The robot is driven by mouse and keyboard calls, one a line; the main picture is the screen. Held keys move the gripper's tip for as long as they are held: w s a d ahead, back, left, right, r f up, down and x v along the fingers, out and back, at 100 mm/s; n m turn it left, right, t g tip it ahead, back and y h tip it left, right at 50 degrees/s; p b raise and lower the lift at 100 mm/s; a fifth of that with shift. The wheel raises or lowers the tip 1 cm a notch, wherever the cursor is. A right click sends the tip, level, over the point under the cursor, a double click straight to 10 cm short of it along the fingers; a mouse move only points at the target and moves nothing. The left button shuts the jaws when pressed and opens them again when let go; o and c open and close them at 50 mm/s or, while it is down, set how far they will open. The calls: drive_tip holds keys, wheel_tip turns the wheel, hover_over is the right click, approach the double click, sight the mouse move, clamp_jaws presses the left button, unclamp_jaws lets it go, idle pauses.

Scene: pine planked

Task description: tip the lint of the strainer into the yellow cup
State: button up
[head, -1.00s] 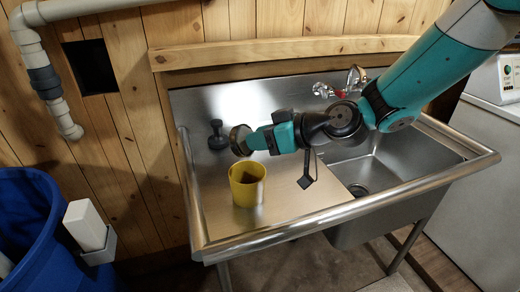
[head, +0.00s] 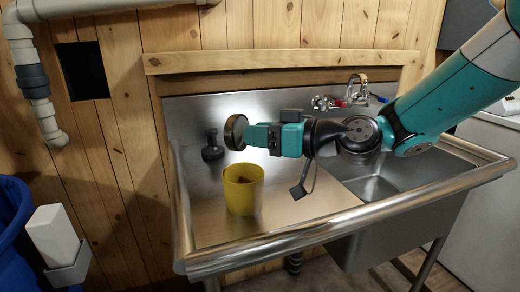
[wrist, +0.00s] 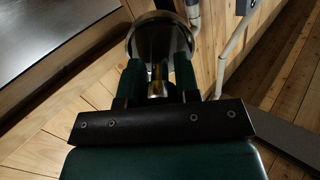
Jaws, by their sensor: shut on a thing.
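The strainer (head: 236,132) is a round, metal-rimmed piece at the end of my arm, turned on its side so its rim stands nearly upright. My gripper (head: 252,135) is shut on it; the wrist view also shows the strainer (wrist: 160,38) between the fingers (wrist: 158,78). The lint cannot be made out in either view. The yellow cup (head: 242,190) stands upright on the sink's drainboard, below the strainer and apart from it. The inside of the cup is dark, and its contents cannot be told.
A dark plunger-like stopper (head: 212,146) stands on the drainboard behind the cup. The steel sink (head: 200,262) has a raised rim, a basin at right and a faucet (head: 357,88) at the back. A blue bin (head: 15,225) stands at lower left. The drainboard around the cup is mostly clear.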

drive_tip(key=shift+f+t+y+b, duration=0.6)
drive_tip(key=shift+y+b, duration=0.5)
drive_tip(key=shift+b, duration=3.1)
drive_tip(key=shift+f+t+y+b, duration=0.6)
drive_tip(key=shift+y+b, duration=0.5)
drive_tip(key=shift+b, duration=3.1)
drive_tip(key=y+b, duration=0.1)
drive_tip(key=b, duration=0.1)
drive_tip(key=shift+a+b, duration=0.1)
drive_tip(key=shift+b, duration=0.2)
drive_tip(key=shift+r+t, duration=0.25)
drive_tip(key=shift+t, duration=0.05)
